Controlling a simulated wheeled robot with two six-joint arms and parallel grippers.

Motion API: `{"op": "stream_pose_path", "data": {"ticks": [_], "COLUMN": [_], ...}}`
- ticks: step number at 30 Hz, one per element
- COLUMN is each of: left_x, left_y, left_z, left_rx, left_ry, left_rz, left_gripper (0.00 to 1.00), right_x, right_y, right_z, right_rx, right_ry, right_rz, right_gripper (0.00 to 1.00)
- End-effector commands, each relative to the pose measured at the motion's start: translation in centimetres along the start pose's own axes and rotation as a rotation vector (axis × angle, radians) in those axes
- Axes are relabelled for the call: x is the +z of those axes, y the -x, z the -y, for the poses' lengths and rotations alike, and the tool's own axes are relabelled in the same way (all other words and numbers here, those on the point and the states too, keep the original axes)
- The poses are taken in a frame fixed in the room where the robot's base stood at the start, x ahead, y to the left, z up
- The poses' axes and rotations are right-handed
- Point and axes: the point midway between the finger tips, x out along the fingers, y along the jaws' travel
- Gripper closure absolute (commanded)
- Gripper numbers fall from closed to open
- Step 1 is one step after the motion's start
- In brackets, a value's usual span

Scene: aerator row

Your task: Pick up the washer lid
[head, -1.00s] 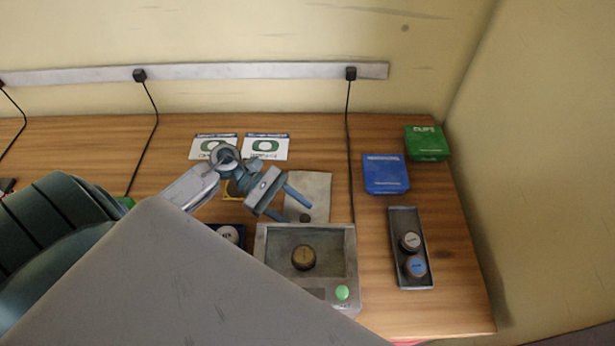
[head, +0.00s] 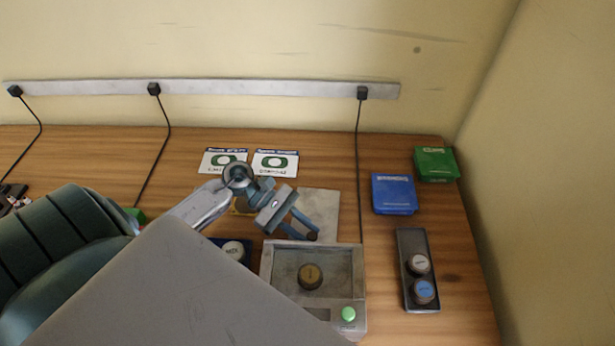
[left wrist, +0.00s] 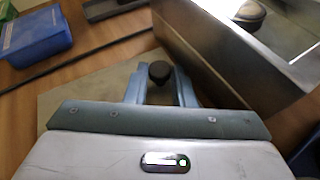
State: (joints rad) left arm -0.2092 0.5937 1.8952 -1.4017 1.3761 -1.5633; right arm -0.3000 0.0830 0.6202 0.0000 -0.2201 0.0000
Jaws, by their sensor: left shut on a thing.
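The washer lid (head: 320,208) is a flat grey plate with a small dark round knob (head: 313,236). It appears to lie flat on the table behind the washer (head: 356,262). In the left wrist view the lid (left wrist: 85,92) spreads under the fingers and its knob (left wrist: 159,71) sits between the fingertips. My left gripper (head: 303,233) is shut on the knob. The washer is a grey box with an open basin, a brass round part (head: 310,277) inside and a green button (head: 348,314). My right gripper is not in view.
A blue box (head: 394,193) and a green box (head: 436,164) stand at the right. A dark tray (head: 407,246) holds two round parts. A black cord (head: 360,170) runs down just right of the lid. Two cards (head: 275,162) lie at the back.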

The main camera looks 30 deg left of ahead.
Motion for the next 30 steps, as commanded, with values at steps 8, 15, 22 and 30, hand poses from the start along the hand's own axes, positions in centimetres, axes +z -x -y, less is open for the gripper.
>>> {"op": "stream_pose_path", "data": {"ticks": [8, 15, 22, 30], "left_x": [3.5, 8.4, 13.1, 16.0], "left_y": [1.5, 3.5, 5.5, 6.6], "left_z": [-0.5, -1.2, -1.9, -2.3], "left_rx": [-0.001, -0.001, -0.001, 0.0], "left_ry": [-0.005, -0.005, -0.005, -0.001], "left_rz": [-0.002, -0.002, -0.003, -0.001], "left_gripper": [1.0, 1.0, 1.0, 1.0], "right_x": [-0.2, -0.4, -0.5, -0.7], "right_y": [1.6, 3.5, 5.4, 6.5], "right_z": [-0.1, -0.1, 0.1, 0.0], "right_rx": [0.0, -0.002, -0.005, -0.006], "right_ry": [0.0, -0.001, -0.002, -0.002], "right_rz": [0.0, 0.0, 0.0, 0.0], "right_gripper": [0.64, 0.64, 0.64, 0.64]}}
